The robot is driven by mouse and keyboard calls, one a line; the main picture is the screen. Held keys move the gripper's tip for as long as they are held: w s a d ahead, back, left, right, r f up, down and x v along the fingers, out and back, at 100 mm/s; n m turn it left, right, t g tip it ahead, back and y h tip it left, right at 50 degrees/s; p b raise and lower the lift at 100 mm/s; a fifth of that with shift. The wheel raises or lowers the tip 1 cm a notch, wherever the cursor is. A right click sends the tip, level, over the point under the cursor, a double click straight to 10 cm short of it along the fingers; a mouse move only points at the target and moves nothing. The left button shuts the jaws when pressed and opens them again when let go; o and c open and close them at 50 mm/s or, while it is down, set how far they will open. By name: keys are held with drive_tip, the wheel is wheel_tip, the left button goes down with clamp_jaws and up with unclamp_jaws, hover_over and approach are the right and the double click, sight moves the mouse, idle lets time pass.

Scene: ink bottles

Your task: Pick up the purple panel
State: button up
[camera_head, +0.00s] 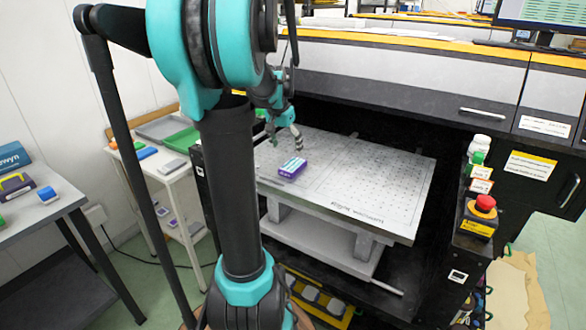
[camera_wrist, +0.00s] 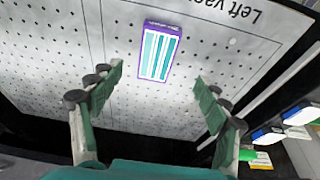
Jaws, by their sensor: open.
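The purple panel (camera_head: 292,167) is a small flat box with purple sides and a pale striped top. It lies on the perforated light-grey plate (camera_head: 370,185), toward its left side. In the wrist view the purple panel (camera_wrist: 159,54) shows a purple border around teal and white stripes, and it stands nearly upright in the picture. My gripper (camera_head: 285,140) hangs over the plate, behind the panel in the head view. In the wrist view my gripper (camera_wrist: 159,80) is open and empty, its fingers apart at left and right, with the panel in the picture just beyond the gap.
A red emergency button (camera_head: 485,204) on a yellow box and several small bottles stand on the ledge right of the plate. A white side table (camera_head: 168,170) with a green tray stands at left. The plate around the panel is clear.

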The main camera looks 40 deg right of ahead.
sight(293, 164)
drive_tip(key=x, duration=0.4)
drive_tip(key=shift+r, duration=0.1)
drive_tip(key=shift+d+x, duration=0.25)
drive_tip(key=shift+x, duration=1.05)
drive_tip(key=shift+d+x, duration=0.3)
drive_tip(key=shift+x, duration=1.05)
drive_tip(key=shift+r, duration=0.15)
drive_tip(key=shift+c, duration=0.4)
drive_tip(key=c, duration=1.3)
drive_tip(key=shift+r, duration=0.2)
